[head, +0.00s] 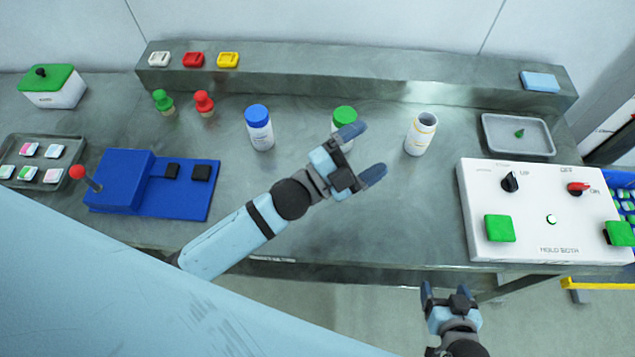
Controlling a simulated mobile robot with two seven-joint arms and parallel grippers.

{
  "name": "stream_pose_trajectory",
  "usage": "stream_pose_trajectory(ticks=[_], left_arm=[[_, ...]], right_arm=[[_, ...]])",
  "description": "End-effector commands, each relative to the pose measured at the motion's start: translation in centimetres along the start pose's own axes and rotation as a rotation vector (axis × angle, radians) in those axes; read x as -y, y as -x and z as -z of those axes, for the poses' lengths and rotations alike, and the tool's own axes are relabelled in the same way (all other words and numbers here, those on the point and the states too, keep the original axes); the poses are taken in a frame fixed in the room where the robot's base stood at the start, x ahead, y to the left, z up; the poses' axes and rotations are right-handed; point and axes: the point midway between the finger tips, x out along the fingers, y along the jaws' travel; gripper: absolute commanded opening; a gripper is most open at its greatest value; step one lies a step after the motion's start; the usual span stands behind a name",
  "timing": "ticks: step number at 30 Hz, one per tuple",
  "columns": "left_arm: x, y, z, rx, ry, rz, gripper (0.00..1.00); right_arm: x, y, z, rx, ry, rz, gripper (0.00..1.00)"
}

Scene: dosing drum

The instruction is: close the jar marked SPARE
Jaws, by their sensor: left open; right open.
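Three white jars stand upright on the steel bench. Another has a blue lid (257,113), and a third has a green lid (344,114). The jar labels are too small to read, so I cannot tell which is marked SPARE. My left gripper (362,153) is open and appears empty, in front of the green-lidded jar and partly hiding it, left of the open jar. My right gripper (448,291) is open and empty, low in front of the bench edge.
A white control box (545,232) with knobs and green buttons stands at right. Behind it is a grey tray (487,135) with a small green piece. A blue joystick base (125,180) is at left. White, red and yellow items (228,60) sit on the back ledge.

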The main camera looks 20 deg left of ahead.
Motion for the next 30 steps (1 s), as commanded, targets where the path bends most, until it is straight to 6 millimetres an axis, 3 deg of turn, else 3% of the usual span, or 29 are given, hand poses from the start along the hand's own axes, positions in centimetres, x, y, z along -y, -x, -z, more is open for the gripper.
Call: stream_pose_trajectory(ticks=[3, 6, 10, 15, 19, 22, 26, 30], left_arm=[[0.0, -2.8, 3.9, -0.269, -0.259, -0.014, 0.91], [-0.8, -3.7, 7.0, -0.488, -0.47, -0.032, 0.91], [-2.5, -3.7, 9.9, -0.772, -0.741, -0.063, 0.91], [-5.7, -2.0, 10.7, -1.14, -1.083, -0.134, 0.91], [-7.8, -0.2, 9.0, -1.418, -1.33, -0.217, 0.91], [-8.8, 1.3, 6.3, -1.629, -1.507, -0.307, 0.91], [-8.8, 3.0, 1.4, -1.894, -1.712, -0.466, 0.91], [-7.0, 4.2, -4.3, -2.148, -1.879, -0.686, 0.91]], right_arm=[[-0.1, -0.9, -1.1, -0.002, 0.003, 0.001, 0.77], [-0.4, -1.3, -1.8, -0.002, 0.011, 0.001, 0.77], [-0.7, -1.9, -2.7, 0.0, 0.022, 0.002, 0.77], [-0.5, -2.7, -3.8, -0.001, 0.021, 0.006, 0.77], [-0.3, -3.3, -4.6, -0.002, 0.018, 0.01, 0.77], [-0.2, -3.8, -5.3, -0.002, 0.019, 0.012, 0.77], [-0.1, -4.3, -6.1, -0.002, 0.019, 0.015, 0.77], [0.1, -4.9, -6.8, -0.003, 0.022, 0.02, 0.77]])
